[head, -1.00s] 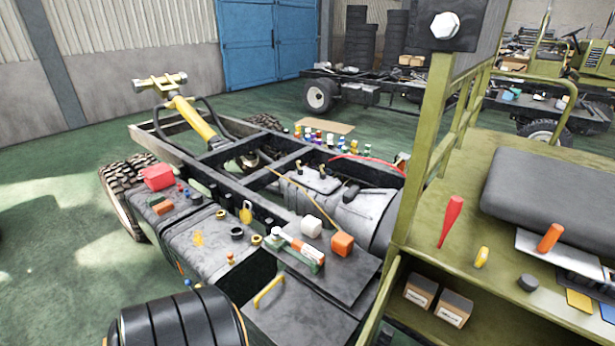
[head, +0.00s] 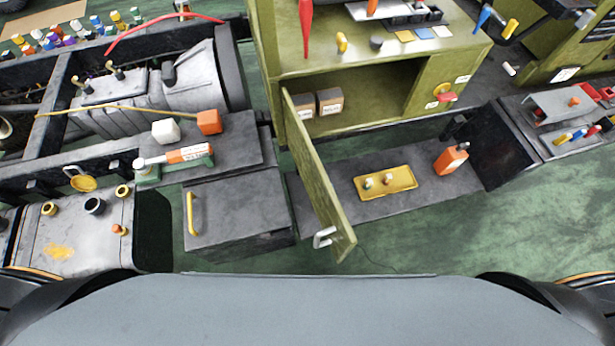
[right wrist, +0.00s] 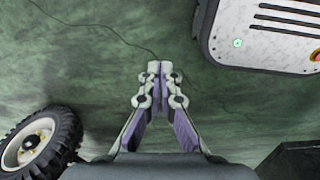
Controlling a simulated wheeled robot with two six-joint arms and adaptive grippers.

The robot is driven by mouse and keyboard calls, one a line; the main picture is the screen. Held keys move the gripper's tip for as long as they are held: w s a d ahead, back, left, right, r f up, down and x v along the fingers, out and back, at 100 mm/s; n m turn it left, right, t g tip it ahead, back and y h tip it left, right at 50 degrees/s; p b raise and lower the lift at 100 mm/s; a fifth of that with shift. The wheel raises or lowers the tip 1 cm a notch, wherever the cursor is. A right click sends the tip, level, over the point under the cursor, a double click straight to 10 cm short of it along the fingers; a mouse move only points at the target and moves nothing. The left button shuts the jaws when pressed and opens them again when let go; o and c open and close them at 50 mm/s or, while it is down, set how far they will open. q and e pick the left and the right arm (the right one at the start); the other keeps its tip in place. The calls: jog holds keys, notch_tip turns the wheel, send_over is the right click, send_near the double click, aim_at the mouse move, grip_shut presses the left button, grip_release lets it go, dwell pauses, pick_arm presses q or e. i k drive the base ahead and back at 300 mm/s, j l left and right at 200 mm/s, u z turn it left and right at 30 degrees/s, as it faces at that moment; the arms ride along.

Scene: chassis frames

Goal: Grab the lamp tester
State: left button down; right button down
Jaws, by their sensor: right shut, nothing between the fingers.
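I cannot tell for certain which object is the lamp tester. An orange item with a dark top and a pale label (head: 451,158) stands on a dark low slab right of the open cabinet door. A white and orange tool (head: 178,156) lies on a green base on the chassis at left. A yellow tray (head: 402,187) with small pale pieces sits on the slab. My right gripper (right wrist: 160,75) is shut and empty in the right wrist view, over green floor and apart from these objects. My left gripper is in no view.
The olive cabinet (head: 375,112) has its door (head: 318,175) hanging open toward me, with two small boxes inside. A dark bench with tools (head: 575,130) stands at right. Green floor (head: 440,235) is clear in front. A wheel (right wrist: 38,143) shows in the right wrist view.

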aim_at(448, 160)
jog(key=z, duration=1.4)
